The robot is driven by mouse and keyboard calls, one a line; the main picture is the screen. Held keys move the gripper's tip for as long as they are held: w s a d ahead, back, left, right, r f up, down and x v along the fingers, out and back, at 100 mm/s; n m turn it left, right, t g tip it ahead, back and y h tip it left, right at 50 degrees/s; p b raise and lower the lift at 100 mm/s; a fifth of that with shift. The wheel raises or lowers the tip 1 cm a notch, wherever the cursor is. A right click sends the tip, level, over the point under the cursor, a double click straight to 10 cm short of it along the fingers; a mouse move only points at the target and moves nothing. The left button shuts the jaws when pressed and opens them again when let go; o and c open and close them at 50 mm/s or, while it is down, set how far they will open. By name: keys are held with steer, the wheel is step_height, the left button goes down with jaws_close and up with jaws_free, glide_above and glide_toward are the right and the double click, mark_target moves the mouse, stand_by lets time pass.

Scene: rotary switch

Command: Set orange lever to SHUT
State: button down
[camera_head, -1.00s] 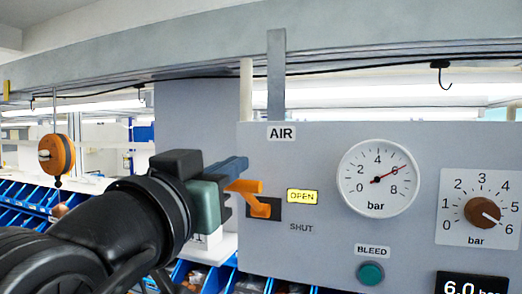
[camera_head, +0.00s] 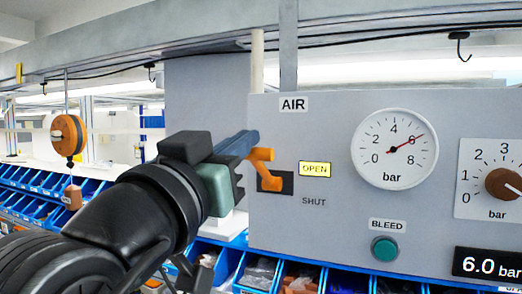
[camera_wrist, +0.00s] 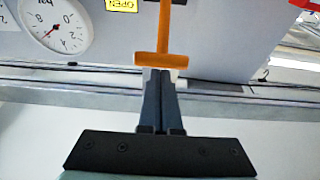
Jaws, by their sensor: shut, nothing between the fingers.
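The orange lever (camera_head: 266,170) sticks out from the grey panel at its left side, beside the lit yellow OPEN label (camera_head: 315,169). The SHUT label (camera_head: 314,201) is below that and unlit. My gripper (camera_head: 254,140) is shut and empty, with its fingertips just above the lever's handle end in the head view. In the wrist view, the fingertips (camera_wrist: 160,74) meet or nearly meet the crossbar of the orange lever (camera_wrist: 162,60). I cannot tell whether they touch. The lever's pivot is partly hidden in a dark slot.
The panel carries a pressure gauge (camera_head: 395,149), a brown knob (camera_head: 503,184), a green BLEED button (camera_head: 384,248) and a 6.0 bar display (camera_head: 487,265). Blue bins (camera_head: 255,272) stand below. An orange hanging balancer (camera_head: 69,135) is at the left.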

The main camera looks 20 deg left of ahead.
steer(key=shift+s+f+t+b, duration=0.2)
steer(key=shift+f+t+b, duration=0.15)
steer(key=shift+b, duration=0.3)
steer(key=shift+f+t+b, duration=0.1)
steer(key=shift+t+b, duration=0.15)
steer(key=shift+b, duration=0.2)
steer(key=shift+s+f+t+b, duration=0.2)
steer(key=shift+t+b, duration=0.1)
steer(key=shift+b, duration=0.45)
